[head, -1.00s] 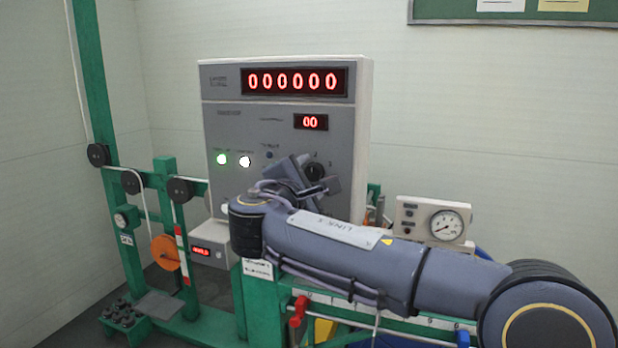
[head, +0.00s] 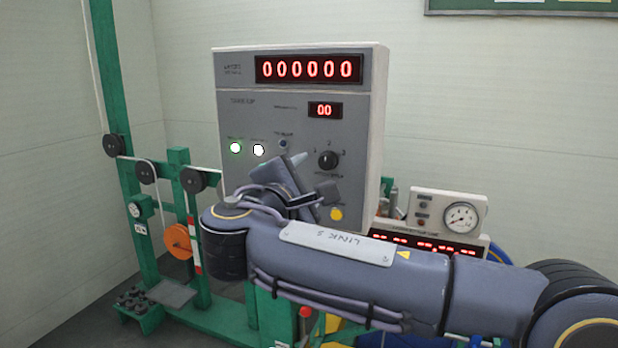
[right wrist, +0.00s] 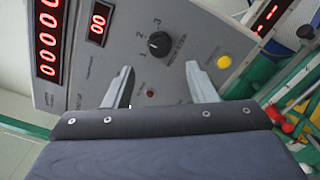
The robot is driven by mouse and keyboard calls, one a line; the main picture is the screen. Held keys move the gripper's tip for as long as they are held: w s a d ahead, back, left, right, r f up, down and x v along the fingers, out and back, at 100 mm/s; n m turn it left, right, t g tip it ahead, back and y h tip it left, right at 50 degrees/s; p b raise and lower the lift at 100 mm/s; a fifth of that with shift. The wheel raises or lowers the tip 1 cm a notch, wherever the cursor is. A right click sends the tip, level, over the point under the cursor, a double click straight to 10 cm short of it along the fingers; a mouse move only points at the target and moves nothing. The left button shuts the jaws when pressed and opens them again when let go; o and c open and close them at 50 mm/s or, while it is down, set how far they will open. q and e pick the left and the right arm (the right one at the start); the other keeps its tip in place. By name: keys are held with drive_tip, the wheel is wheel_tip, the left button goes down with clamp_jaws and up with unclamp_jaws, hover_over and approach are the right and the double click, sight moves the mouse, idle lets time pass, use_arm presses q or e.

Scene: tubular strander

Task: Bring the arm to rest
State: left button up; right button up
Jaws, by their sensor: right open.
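My right arm (head: 350,262) reaches in from the lower right of the head view, with its hand in front of the grey control panel (head: 235,115). My right gripper (head: 314,174) is small and partly hidden by its own hand there. In the right wrist view, the right gripper (right wrist: 158,68) has its two pale fingers spread wide with nothing between them. They point toward the panel face, near the black selector knob (right wrist: 159,44) and the yellow button (right wrist: 223,62). Contact cannot be told. My left gripper is not in view.
A green frame with black pulleys (head: 115,145) and an orange spool (head: 178,241) stands left. A gauge box (head: 447,211) stands right, behind my arm.

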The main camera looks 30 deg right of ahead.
drive_tip(key=s+d+f+m+g+y+p, duration=0.2)
drive_tip(key=s+d+f+m+g+y, duration=0.15)
drive_tip(key=s+f, duration=0.5)
drive_tip(key=s+d+f+m+g+y+p, duration=0.1)
drive_tip(key=s+d+f+m+g+y, duration=0.15)
drive_tip(key=s+f+y, duration=0.6)
drive_tip(key=s+a+f+m+y+p, duration=0.2)
drive_tip(key=s+a+f+m+y, duration=0.3)
drive_tip(key=s+a+f+m, duration=0.2)
drive_tip(key=a+f+m, duration=0.2)
drive_tip(key=a, duration=0.2)
drive_tip(key=shift+f+m+y, duration=0.3)
drive_tip(key=shift+f+m, duration=0.1)
